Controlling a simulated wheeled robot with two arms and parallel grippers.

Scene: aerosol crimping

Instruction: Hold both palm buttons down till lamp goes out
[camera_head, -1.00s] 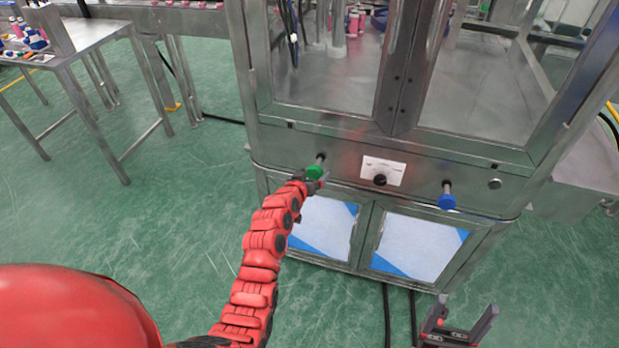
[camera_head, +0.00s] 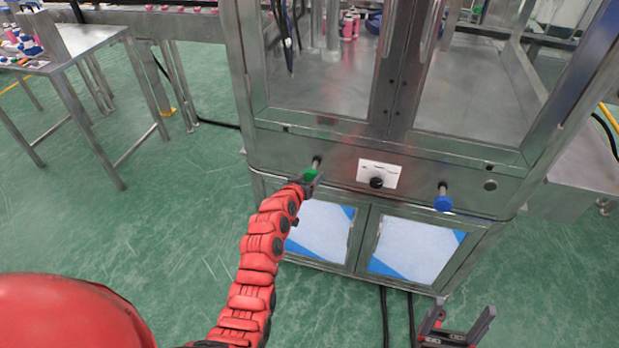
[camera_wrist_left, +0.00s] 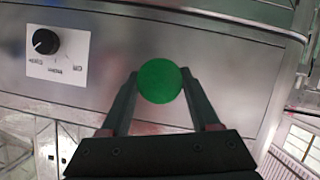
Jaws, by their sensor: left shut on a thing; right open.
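The green palm button (camera_head: 311,175) sticks out on a stem from the left of the machine's front panel. My left gripper (camera_head: 309,183) is at it, partly hidden behind my red arm. In the left wrist view the green button (camera_wrist_left: 160,82) sits between the fingertips, and the gripper is shut on it. The blue palm button (camera_head: 443,203) sticks out at the right of the panel, with nothing touching it. My right gripper (camera_head: 464,322) is open and empty, low in the picture and below the blue button. I cannot make out a lit lamp.
A black knob (camera_head: 376,183) on a white plate sits between the buttons. A small round grey fitting (camera_head: 490,185) is at the panel's right. Below are cabinet doors (camera_head: 413,252). A steel table (camera_head: 88,42) stands at left. Green floor (camera_head: 150,230) is open.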

